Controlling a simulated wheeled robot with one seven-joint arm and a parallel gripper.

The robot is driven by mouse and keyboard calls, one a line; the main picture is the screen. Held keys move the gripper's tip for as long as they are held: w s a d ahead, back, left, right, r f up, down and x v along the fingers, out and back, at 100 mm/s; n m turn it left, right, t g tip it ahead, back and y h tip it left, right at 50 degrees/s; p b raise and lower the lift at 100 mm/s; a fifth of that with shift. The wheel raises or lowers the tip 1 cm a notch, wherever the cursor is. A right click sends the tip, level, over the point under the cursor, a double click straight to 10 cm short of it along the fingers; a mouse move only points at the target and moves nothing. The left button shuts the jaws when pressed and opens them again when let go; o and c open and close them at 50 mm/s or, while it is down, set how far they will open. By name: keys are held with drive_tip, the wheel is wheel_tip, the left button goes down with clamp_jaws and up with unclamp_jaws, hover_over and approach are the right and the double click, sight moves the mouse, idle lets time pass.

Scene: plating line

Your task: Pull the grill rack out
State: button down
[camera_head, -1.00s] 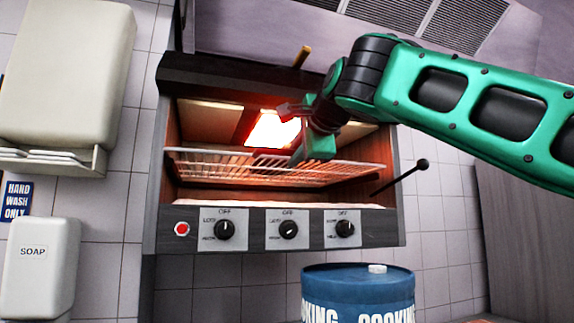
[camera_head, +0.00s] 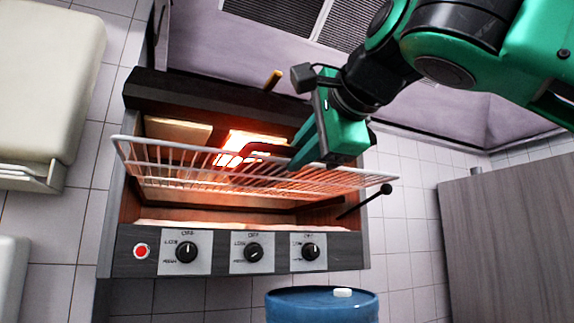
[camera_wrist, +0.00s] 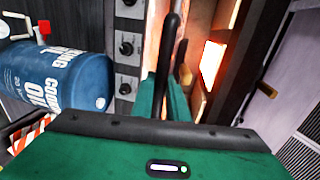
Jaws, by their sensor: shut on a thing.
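The grill rack (camera_head: 180,148) is a pale wire grid in the dark grill box (camera_head: 125,245). Its front edge sticks out past the opening and it looks slightly tilted. My green gripper (camera_head: 298,160) is shut at the rack's front, right of its middle. In the wrist view, a black bar (camera_wrist: 172,45), apparently the rack's handle, runs up from between my gripper's fingers (camera_wrist: 165,95). The exact contact is hidden by the fingers. The rack's wires are hard to make out in the wrist view.
A lever with a black knob (camera_head: 386,190) juts out at the grill's right. Control knobs (camera_head: 253,252) line the front panel. A blue oil drum (camera_head: 322,305) stands below; a cream dispenser (camera_head: 45,80) hangs at left. A glowing heater (camera_head: 240,145) is inside.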

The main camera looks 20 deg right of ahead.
drive_tip(key=shift+f, duration=0.1)
drive_tip(key=c, duration=1.7)
unclamp_jaws()
drive_tip(key=shift+s, duration=0.1)
drive_tip(key=v, duration=1)
drive_tip(key=shift+s, duration=0.25)
